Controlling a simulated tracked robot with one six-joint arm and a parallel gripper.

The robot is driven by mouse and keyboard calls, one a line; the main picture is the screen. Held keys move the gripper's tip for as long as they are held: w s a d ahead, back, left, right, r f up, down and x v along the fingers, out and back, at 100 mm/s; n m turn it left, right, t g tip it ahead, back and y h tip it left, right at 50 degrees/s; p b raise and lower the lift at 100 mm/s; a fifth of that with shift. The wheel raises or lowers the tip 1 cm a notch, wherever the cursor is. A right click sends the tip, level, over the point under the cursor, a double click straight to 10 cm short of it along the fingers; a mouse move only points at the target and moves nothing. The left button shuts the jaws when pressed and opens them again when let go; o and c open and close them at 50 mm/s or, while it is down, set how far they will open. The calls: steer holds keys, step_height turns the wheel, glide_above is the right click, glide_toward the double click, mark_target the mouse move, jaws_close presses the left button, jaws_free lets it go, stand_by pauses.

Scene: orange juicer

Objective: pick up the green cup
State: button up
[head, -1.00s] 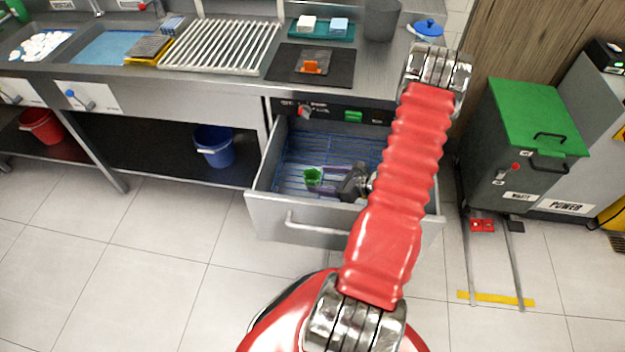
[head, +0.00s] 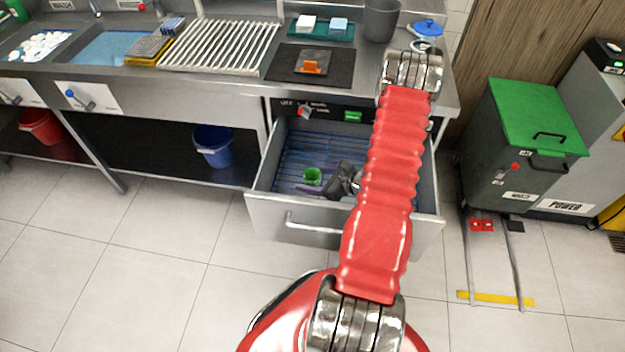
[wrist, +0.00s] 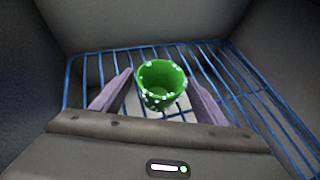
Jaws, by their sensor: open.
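The green cup (head: 312,176) stands on the blue rack inside the open drawer (head: 290,222). In the wrist view the cup (wrist: 161,84) is upright, with pale spots around its rim and side. My gripper (wrist: 157,92) is open, with one purple finger on either side of the cup. In the head view my gripper (head: 312,181) is down in the drawer at the cup, partly hidden by its own body. I cannot tell whether either finger touches the cup.
The drawer's walls enclose my gripper, and the blue wire rack (wrist: 92,66) forms its floor. Above it is the counter with a black mat (head: 325,75) and a slatted white rack (head: 215,45). A green-lidded bin (head: 525,115) stands to the right.

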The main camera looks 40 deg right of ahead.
steer(key=shift+c, duration=0.2)
steer(key=c, duration=1.1)
